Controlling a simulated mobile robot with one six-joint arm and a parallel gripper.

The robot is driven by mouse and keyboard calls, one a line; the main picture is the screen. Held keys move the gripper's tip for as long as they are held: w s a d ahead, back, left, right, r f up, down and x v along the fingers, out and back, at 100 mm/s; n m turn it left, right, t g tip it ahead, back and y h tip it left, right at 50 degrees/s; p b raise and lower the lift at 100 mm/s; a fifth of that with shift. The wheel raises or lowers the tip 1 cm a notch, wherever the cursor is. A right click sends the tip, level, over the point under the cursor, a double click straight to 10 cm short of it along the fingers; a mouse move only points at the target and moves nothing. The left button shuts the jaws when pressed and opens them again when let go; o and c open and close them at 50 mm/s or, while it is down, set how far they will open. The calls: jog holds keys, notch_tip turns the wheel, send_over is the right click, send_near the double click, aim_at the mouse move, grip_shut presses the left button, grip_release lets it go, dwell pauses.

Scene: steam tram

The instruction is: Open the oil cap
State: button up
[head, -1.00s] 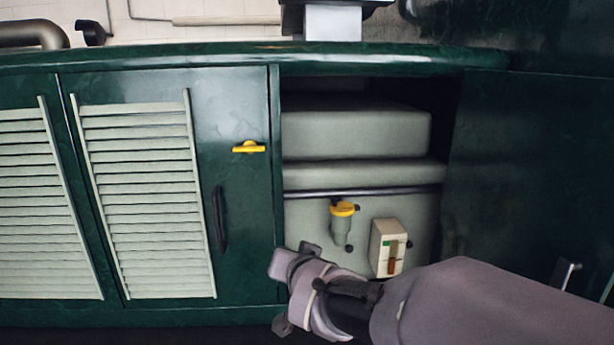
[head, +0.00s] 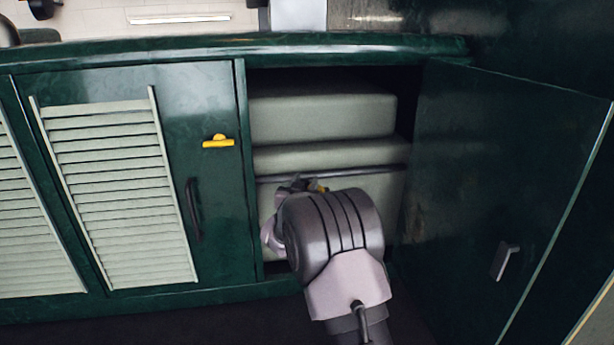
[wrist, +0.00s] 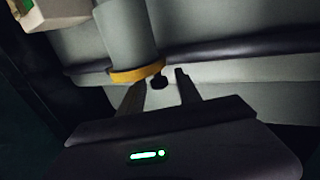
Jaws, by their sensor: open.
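The oil cap is a yellow ring-shaped cap (wrist: 138,73) on a grey filler neck (wrist: 124,35), which appears upside down in the wrist view. In the head view, my arm hides most of the filler, and only a bit of the yellow cap (head: 322,187) shows beside the gripper (head: 295,185).
The filler stands inside an open green cabinet (head: 450,47). Its swung-open door (head: 500,180) is at the right, and a closed louvred door (head: 215,200) with a yellow latch (head: 218,142) is at the left. A dark pipe (head: 385,171) crosses behind. A pale box (wrist: 55,12) is near the filler.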

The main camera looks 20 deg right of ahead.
jog(key=shift+x, duration=1.5)
grip_shut()
